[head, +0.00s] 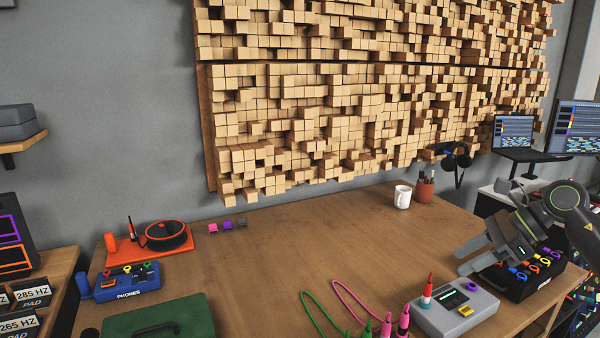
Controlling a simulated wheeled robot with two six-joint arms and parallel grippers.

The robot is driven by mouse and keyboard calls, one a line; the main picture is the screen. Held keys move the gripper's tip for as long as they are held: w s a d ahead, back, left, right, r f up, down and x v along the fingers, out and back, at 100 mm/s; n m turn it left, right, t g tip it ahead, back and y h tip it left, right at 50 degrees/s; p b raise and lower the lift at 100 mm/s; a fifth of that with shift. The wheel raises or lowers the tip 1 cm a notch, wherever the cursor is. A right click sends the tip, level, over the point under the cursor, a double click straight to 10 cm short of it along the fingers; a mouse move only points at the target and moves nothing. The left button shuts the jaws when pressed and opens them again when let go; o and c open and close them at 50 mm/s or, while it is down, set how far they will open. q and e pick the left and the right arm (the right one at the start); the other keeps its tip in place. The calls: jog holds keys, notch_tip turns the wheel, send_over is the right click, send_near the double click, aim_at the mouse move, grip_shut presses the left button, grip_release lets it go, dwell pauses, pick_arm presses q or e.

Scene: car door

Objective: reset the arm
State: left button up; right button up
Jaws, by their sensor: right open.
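My right gripper (478,255) comes in from the right edge, above the right end of the wooden table (290,230). Its two dark grey fingers point left and are parted, with nothing seen between them. It hangs over or just in front of a black box with coloured knobs (530,275), hiding part of that box. I cannot tell whether it touches the box. My left gripper does not show.
A grey device (455,312), a white mug (402,197) and a pen cup (424,190) stand near the gripper. Pink and green cables (350,305) lie in front. A blue box (127,282), orange tray (150,242) and green case (160,322) sit left. The table's middle is clear.

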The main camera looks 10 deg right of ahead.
jog(key=w+a+f+m+t+y, duration=0.1)
jog(key=w+a+m+t+y, duration=0.1)
jog(key=a+m+t+y, duration=0.75)
jog(key=s+d+f+m+h, duration=0.3)
jog(key=s+f+m+h, duration=0.3)
jog(key=f+m+h, duration=0.7)
jog(key=s+d+f+m+h, duration=0.3)
jog(key=s+f+m+h, duration=0.45)
jog(key=m, duration=1.15)
jog(key=s+a+f+m+g+y, duration=0.1)
jog(key=s+a+f+m+g, duration=0.35)
jog(key=s, duration=0.45)
jog(key=s+a+f+m+g+y, duration=0.1)
jog(key=s+a+f+m+g, duration=0.3)
jog(key=s, duration=0.5)
notch_tip(320, 180, down, 26)
jog(key=s+d+n+g+p, duration=0.1)
jog(key=d+g, duration=0.2)
jog(key=s+a+f+g+p, duration=0.1)
jog(key=s+f, duration=1.2)
jog(key=s, duration=0.1)
jog(key=shift+s+a+f, duration=0.15)
jog(key=shift+s+a, duration=0.2)
jog(key=shift+a, duration=0.05)
